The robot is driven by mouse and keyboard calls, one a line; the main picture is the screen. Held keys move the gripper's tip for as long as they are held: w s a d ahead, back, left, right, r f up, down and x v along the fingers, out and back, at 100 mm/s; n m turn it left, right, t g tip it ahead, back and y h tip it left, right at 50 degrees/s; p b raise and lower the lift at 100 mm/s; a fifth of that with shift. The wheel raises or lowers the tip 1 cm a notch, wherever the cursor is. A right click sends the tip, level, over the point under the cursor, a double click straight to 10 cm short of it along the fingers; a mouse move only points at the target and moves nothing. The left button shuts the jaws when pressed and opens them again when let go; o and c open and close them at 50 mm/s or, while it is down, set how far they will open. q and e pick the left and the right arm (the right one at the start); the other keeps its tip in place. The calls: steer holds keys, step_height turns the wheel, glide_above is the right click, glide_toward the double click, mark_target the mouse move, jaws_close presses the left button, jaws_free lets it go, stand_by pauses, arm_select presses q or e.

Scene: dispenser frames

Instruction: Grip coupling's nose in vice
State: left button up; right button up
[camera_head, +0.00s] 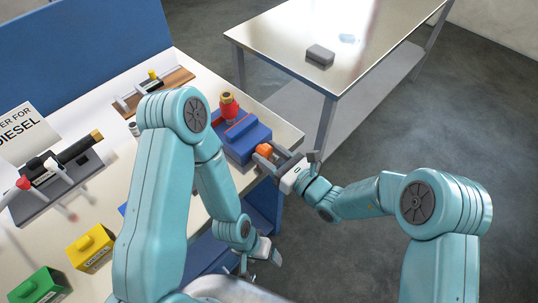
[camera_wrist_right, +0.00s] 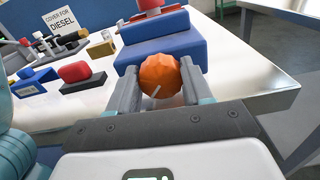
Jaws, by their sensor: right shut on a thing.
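The blue vice (camera_head: 248,143) stands at the right end of the workbench, with a red strip across its top. The red coupling with a brass-coloured end (camera_head: 229,104) stands upright at the vice's far end; I cannot tell whether the jaws touch it. My right gripper (camera_head: 268,156) is shut on the orange knob (camera_head: 263,150) at the vice's near side. In the right wrist view the knob (camera_wrist_right: 159,75) sits between both fingers, in front of the blue vice body (camera_wrist_right: 160,42). My left gripper (camera_head: 258,258) hangs low beside the bench's front edge, apart from the vice; its fingers are unclear.
A grey fixture (camera_head: 60,185) with a dark, brass-ended nozzle lies on the bench at left. Yellow (camera_head: 90,247) and green (camera_head: 40,287) boxes lie nearer. A wooden board (camera_head: 155,92) lies behind. A second table (camera_head: 330,35) with a grey block stands across a floor gap.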

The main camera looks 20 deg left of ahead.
steer(key=m, duration=0.2)
steer(key=shift+m, duration=0.3)
steer(key=o, duration=1)
steer(key=shift+o, duration=0.2)
steer(key=shift+d, duration=0.1)
steer(key=b+v, duration=0.2)
steer(key=v, duration=1.4)
steer(key=shift+b, duration=0.3)
steer(key=shift+d, duration=0.1)
